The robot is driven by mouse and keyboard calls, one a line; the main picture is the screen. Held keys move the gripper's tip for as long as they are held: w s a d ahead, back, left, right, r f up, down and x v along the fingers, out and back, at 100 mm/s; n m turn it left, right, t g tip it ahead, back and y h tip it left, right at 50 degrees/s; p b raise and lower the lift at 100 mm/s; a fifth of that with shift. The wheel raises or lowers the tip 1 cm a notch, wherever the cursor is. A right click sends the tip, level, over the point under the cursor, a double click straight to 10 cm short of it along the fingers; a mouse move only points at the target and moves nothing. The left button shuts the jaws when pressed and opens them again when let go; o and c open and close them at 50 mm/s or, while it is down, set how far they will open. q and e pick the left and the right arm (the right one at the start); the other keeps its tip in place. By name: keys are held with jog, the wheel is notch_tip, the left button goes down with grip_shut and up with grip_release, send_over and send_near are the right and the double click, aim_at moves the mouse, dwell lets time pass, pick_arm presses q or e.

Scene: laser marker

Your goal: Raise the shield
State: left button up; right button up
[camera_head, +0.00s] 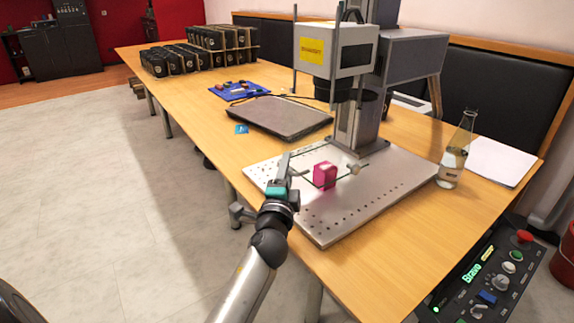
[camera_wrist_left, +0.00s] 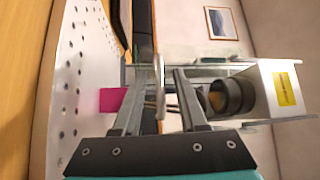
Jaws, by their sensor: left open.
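The laser marker's white head (camera_head: 335,52) is on a column above a perforated metal plate (camera_head: 365,205); the head also shows in the left wrist view (camera_wrist_left: 285,90). A pink block (camera_head: 325,175) sits on the plate; it also shows in the left wrist view (camera_wrist_left: 112,99). Thin dark lines and a round knob (camera_head: 355,168) beside the block look like the shield's edge and fitting; its pane is hard to make out. My left gripper (camera_head: 289,167) is open at the plate's left side. In the left wrist view, a pale round disc (camera_wrist_left: 158,73) appears between its fingers; contact is unclear.
A glass flask (camera_head: 454,158) and paper (camera_head: 500,162) are right of the plate. A closed laptop-like slab (camera_head: 289,117), a blue tray (camera_head: 240,91) and racks of black items (camera_head: 225,42) are farther back. A control panel (camera_head: 485,285) is at lower right.

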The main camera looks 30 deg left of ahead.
pick_arm(q)
grip_shut()
dwell(1.4)
